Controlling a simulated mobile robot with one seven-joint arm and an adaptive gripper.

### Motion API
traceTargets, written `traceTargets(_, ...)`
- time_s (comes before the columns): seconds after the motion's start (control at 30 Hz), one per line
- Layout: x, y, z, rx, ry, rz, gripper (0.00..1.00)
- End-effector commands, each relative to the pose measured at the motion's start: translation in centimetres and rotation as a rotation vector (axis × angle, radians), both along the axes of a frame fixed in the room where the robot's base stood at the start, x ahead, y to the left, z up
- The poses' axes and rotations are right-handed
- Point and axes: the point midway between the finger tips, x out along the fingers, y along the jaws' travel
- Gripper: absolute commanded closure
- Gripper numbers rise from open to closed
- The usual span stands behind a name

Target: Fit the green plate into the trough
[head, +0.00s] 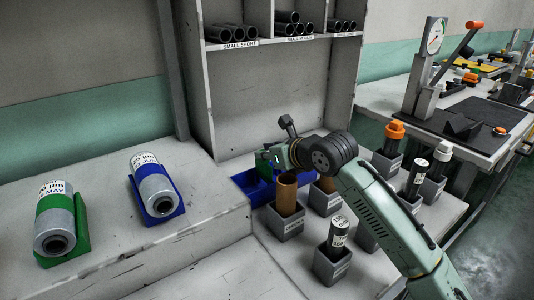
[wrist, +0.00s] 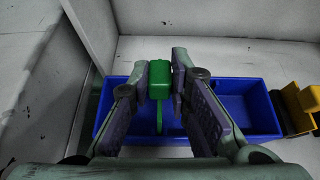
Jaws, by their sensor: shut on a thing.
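My gripper (wrist: 162,92) is shut on the green plate (wrist: 159,80). In the wrist view the plate stands between the fingers, with a broad block at its far end and a narrow strip running toward me. The blue trough (wrist: 248,108) lies below and behind the fingers, and the plate shows over its left part. I cannot tell whether the plate touches the trough. In the head view the trough (head: 252,183) is partly hidden behind brown tubes, and my gripper (head: 272,157) with the plate is over its far side.
A brown tube (head: 286,194) in a grey holder stands close in front of the trough. Several more holders with capped cylinders stand to the right. A shelf (head: 270,85) with dark tubes rises behind. Rolls in a green cradle (head: 82,228) and a blue cradle (head: 164,215) lie left.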

Motion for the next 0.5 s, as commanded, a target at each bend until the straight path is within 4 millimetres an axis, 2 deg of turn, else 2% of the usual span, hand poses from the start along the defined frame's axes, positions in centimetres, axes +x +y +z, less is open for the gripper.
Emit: traceTargets(0.5,0.01,0.00,-0.75,0.000,0.000,0.000,1.00)
